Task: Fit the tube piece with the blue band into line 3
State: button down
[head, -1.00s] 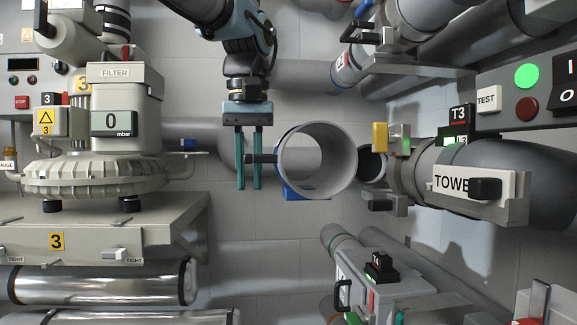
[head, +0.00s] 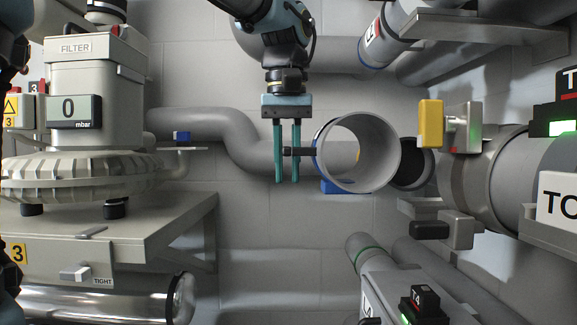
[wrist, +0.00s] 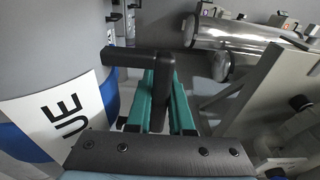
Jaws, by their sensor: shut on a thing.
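The tube piece (head: 388,135) is a short wide grey tube with a blue band at its left edge, open end facing the head camera. In the wrist view its wall (wrist: 50,70) fills the left side, with blue bands and a white label reading "UE". My gripper (head: 287,178) is shut on the tube's black side handle, which also shows between the teal fingers in the wrist view (wrist: 165,75). The tube is held in the air left of the dark open pipe end (head: 413,168) at the tower. A grey pipe (head: 225,130) runs behind from the blower marked 3 (head: 75,180).
A yellow-handled clamp (head: 430,127) and a black-handled latch (head: 430,231) stand beside the tower pipe. The T4 unit (head: 425,300) is at lower right. Bare wall lies below the gripper.

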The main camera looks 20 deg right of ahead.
jog(key=s+d+f+p, duration=0.1)
jog(key=s+d+p, duration=0.1)
jog(key=d, duration=0.5)
jog(key=s+d+f+p, duration=0.1)
jog(key=s+d+p, duration=0.2)
jog(key=d, duration=0.4)
jog(key=shift+s+d+f, duration=0.2)
jog(key=shift+s+d, duration=0.2)
jog(key=shift+s, duration=0.15)
dwell(0.4)
jog(key=shift+f, duration=0.25)
dwell(0.6)
jog(key=c, duration=0.7)
grip_release()
jog(key=shift+f, duration=0.1)
